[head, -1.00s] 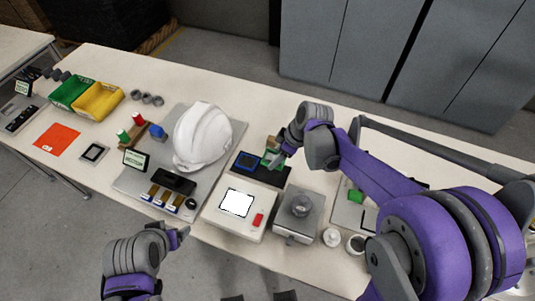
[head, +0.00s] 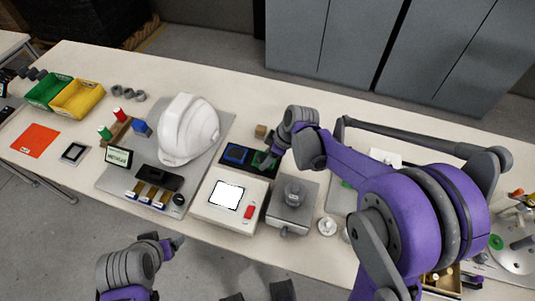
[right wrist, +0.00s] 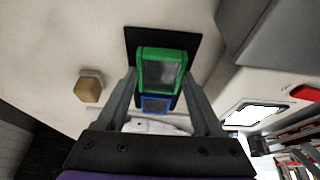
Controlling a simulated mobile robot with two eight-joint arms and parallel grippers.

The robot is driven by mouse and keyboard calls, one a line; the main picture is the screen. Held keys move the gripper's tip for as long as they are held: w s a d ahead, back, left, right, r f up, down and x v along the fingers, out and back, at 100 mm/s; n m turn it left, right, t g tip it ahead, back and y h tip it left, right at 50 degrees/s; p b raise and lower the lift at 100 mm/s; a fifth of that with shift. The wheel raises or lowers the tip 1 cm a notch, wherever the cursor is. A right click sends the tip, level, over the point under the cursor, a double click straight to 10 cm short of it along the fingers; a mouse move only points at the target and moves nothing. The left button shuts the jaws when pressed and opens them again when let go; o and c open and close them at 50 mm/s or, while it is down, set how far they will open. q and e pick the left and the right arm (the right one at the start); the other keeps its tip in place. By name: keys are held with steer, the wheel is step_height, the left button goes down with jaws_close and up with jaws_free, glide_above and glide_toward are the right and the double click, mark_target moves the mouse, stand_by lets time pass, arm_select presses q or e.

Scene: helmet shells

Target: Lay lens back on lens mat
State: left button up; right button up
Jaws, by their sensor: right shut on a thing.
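My right gripper (right wrist: 160,88) is shut on a green-framed lens (right wrist: 160,70), which shows between its two fingers in the right wrist view. The green lens is over the black lens mat (right wrist: 190,45); I cannot tell whether it touches the mat. A blue-framed lens (right wrist: 155,104) lies beside it. In the head view, the blue lens (head: 236,153) is on the left part of the mat (head: 230,168), and the green lens (head: 258,159) is partly hidden by my right gripper (head: 265,161). My left gripper (head: 174,243) hangs off the table's front edge; its opening is unclear.
A light box (head: 228,205) with a bright square stands in front of the mat. A grey device (head: 292,205) is to its right. A white helmet shell (head: 187,130) stands on a grey board to the left. A small wooden block (head: 261,131) sits behind the mat.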

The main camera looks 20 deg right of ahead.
steer(key=shift+f+b, duration=0.35)
steer(key=shift+f, duration=0.2)
stand_by(0.4)
steer(key=o, duration=1.4)
steer(key=p+v, duration=0.1)
steer(key=v, duration=0.9)
steer(key=shift+s+d+r, duration=0.1)
steer(key=shift+d+r, duration=0.1)
steer(key=shift+r, duration=0.15)
